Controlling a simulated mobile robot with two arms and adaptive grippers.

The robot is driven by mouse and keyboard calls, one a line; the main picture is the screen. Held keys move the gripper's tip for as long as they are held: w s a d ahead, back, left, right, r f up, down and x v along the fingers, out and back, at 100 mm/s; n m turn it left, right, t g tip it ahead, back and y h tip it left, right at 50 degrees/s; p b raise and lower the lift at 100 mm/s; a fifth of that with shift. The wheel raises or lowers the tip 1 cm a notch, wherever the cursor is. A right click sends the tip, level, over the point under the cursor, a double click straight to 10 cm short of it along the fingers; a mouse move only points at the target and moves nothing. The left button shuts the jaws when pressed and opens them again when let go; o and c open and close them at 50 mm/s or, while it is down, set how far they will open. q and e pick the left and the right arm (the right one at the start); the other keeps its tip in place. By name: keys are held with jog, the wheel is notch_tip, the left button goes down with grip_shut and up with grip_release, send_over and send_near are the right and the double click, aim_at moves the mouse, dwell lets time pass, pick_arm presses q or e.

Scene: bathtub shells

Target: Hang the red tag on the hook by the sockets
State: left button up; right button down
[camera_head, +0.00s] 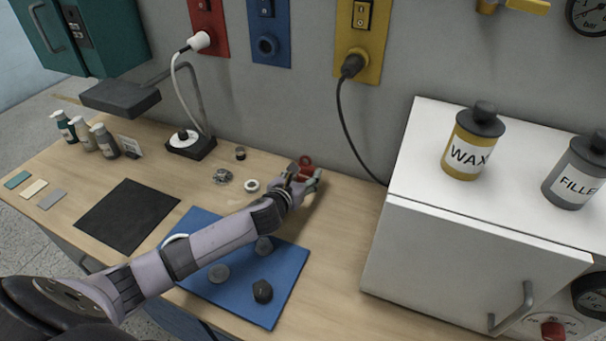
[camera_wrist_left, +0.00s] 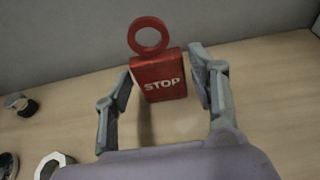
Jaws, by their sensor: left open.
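The red tag (camera_head: 306,161) is near the back of the wooden bench by the wall. In the left wrist view the tag (camera_wrist_left: 160,85) shows a block marked STOP with a ring on top. My left gripper (camera_head: 302,178) is open, with one finger on each side of the tag. In the wrist view the left gripper (camera_wrist_left: 160,66) shows gaps between its fingers and the block. The sockets sit on red (camera_head: 212,30), blue (camera_head: 268,42) and yellow (camera_head: 372,35) wall panels. I cannot make out the hook. My right gripper is not in view.
A white cabinet (camera_head: 440,235) with wax and filler bottles stands to the right. A black cable (camera_head: 347,125) hangs from the yellow panel. A lamp (camera_head: 190,142) stands left on the bench. A blue mat (camera_head: 275,300) with dark round pieces lies under my left arm.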

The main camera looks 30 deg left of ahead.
pick_arm(q)
jog(key=shift+r, duration=0.1)
dwell(0.6)
jog(key=shift+c, duration=0.2)
jog(key=c, duration=0.9)
notch_tip(320, 180, up, 6)
jog(key=p, duration=0.6)
jog(key=shift+p, duration=0.4)
